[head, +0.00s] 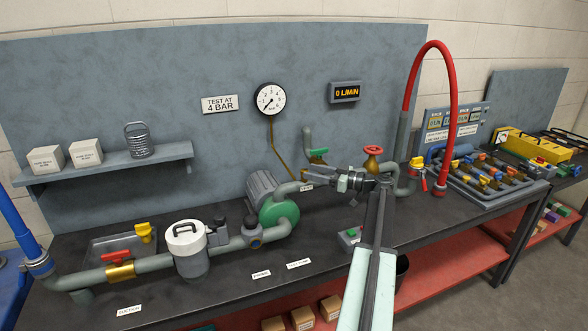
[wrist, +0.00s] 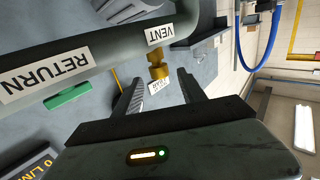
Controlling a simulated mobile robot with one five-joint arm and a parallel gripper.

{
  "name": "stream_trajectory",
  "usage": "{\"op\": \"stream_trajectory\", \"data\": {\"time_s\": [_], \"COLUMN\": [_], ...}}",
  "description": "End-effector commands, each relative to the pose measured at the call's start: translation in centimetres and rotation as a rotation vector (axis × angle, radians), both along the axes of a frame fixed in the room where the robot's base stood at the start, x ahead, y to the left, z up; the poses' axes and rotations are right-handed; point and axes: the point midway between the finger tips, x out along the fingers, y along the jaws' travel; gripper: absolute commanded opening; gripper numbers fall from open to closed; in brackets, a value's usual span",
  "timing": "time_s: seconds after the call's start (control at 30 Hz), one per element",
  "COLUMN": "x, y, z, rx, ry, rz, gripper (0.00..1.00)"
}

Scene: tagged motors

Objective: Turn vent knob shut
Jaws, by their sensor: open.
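The vent knob (wrist: 159,69) is a small brass knob on the grey pipe in the wrist view, under a white VENT label (wrist: 160,33). I cannot make it out in the head view, where my gripper is in front of the pipework. My gripper (wrist: 160,78) is open and empty, its two dark fingers pointing toward the knob. The knob lines up with the gap between the fingertips; I cannot tell how far beyond them it is. In the head view my gripper (head: 338,180) points left, close to the pipe right of the green pump.
A green-handled valve (head: 319,153) is just behind my gripper, and a red handwheel (head: 372,158) is to its right. The pipe with the RETURN label (wrist: 45,72) crosses the wrist view. The flow display (head: 345,92) reads 0 L/MIN. A red hose (head: 456,100) arches at right.

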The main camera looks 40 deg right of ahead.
Motion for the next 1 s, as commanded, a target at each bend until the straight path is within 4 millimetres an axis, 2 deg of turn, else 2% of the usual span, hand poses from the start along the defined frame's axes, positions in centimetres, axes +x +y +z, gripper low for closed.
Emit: {"op": "stream_trajectory", "data": {"time_s": [0.1,0.3,0.43,0.67,0.7,0.8,0.87,1.0], "x": [2.2,5.2,6.1,6.3,6.3,6.2,6.2,6.2], "y": [1.0,2.2,2.6,2.7,2.7,2.7,2.7,2.7], "z": [0.0,0.0,0.0,0.0,0.0,0.0,0.0,0.0], "rx": [0.000,0.000,0.000,0.000,0.000,0.000,0.000,0.000], "ry": [0.000,0.000,0.000,0.000,0.000,0.000,0.000,0.000], "rz": [0.003,0.003,0.001,0.002,0.002,0.002,0.002,0.001], "gripper": [0.48,0.48,0.48,0.48,0.43,0.15,0.00,0.00]}}
